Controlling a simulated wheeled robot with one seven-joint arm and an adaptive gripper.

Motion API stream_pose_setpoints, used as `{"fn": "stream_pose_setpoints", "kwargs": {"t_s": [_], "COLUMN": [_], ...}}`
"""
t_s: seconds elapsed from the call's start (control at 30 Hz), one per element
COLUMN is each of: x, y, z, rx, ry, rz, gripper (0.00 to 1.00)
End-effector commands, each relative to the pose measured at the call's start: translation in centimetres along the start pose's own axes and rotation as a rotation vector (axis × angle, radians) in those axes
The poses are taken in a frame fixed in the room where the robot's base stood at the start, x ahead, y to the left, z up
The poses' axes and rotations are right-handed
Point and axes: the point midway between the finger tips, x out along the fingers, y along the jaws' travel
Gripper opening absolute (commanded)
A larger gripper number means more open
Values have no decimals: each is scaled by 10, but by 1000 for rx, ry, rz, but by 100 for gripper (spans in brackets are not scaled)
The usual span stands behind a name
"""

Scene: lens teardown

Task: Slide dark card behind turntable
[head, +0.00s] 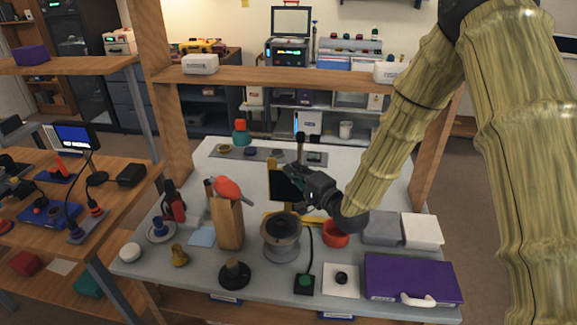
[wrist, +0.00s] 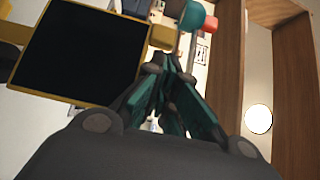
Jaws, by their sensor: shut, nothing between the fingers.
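The dark card (head: 284,187) is a black upright panel behind a grey round stand that looks like the turntable (head: 282,240). In the wrist view the card (wrist: 82,50) fills the upper left, set in a yellow frame (wrist: 20,38). My gripper (head: 300,174) is shut and empty, just right of the card in the head view. Its dark and teal fingers (wrist: 168,62) meet beside the card's right edge in the wrist view. I cannot tell whether they touch the frame. The gripper hides part of the card's right side in the head view.
A red bowl (head: 335,234) stands right of the turntable, and a wooden block holder (head: 229,222) stands left. A purple case (head: 412,279) lies front right. Wooden posts (head: 436,150) and a shelf (head: 290,80) frame the bench. Small tools line the back.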

Motion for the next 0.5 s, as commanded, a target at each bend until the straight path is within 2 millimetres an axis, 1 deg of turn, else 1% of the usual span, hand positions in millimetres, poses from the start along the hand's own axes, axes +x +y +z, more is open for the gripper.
{"fn": "stream_pose_setpoints", "kwargs": {"t_s": [0.03,0.3,0.5], "x": [-10,-54,-76], "y": [0,0,0], "z": [-1,-2,-1], "rx": [3,2,1], "ry": [3,4,3], "rz": [1,0,0], "gripper": [0,0,0]}}
